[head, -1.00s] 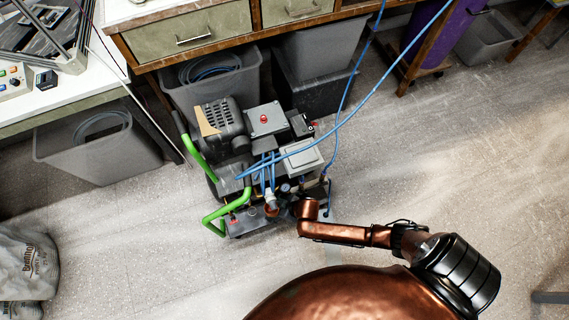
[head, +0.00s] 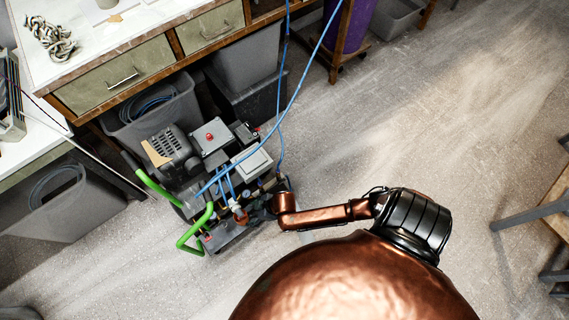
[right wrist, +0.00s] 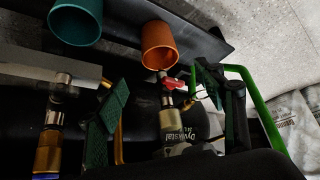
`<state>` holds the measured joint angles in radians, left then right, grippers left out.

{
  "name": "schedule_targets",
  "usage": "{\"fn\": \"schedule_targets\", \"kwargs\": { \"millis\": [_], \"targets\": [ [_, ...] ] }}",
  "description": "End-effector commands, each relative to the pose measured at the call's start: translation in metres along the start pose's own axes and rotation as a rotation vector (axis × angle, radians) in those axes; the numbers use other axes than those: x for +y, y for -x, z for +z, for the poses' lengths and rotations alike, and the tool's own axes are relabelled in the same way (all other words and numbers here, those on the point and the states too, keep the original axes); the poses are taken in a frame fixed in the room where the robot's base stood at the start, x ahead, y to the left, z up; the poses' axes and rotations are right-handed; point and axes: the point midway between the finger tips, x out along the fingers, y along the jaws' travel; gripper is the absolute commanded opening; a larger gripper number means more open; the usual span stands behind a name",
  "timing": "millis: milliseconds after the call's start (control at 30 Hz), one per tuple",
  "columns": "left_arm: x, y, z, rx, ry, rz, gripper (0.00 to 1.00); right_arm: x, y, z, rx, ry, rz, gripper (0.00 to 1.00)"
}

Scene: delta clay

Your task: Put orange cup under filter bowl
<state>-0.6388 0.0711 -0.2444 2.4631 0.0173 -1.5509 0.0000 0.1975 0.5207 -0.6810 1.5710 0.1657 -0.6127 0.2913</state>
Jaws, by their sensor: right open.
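In the right wrist view, the orange cup (right wrist: 158,46) sits on a dark plate, its open end toward the bottom of the picture. A small orange patch (head: 241,216) on the machine in the head view looks like this cup. A pale fitting (head: 237,206) just above it may be the filter bowl. In the head view, my right gripper (head: 264,203) is small and dark against the machine's front. My left gripper is not in view.
A teal cup (right wrist: 76,24) stands beside the orange one. Brass fittings (right wrist: 168,122) and a red valve lever (right wrist: 174,85) crowd the finger area. The machine has green handles (head: 191,238) and blue hoses (head: 282,119).

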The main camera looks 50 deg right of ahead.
Motion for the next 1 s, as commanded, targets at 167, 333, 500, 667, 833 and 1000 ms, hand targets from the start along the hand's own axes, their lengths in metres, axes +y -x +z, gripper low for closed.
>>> {"fn": "schedule_targets", "kwargs": {
  "millis": [167, 333, 500, 667, 833, 1000],
  "targets": [
    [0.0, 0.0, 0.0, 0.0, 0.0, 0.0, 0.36, -0.007, 0.003, 0.005, -0.008, -0.009, -0.005, 0.63],
    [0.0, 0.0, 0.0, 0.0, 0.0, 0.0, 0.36, -0.055, 0.038, 0.038, -0.079, -0.087, -0.029, 0.63],
    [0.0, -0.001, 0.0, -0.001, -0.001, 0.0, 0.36, -0.094, 0.121, 0.093, -0.221, -0.227, -0.022, 0.63],
    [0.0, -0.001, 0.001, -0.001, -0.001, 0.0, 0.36, -0.102, 0.215, 0.148, -0.376, -0.354, 0.017, 0.63],
    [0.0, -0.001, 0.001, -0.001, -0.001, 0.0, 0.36, -0.105, 0.293, 0.19, -0.503, -0.445, 0.055, 0.63],
    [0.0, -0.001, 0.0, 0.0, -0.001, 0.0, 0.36, -0.108, 0.322, 0.203, -0.553, -0.475, 0.069, 0.63]
  ]
}}
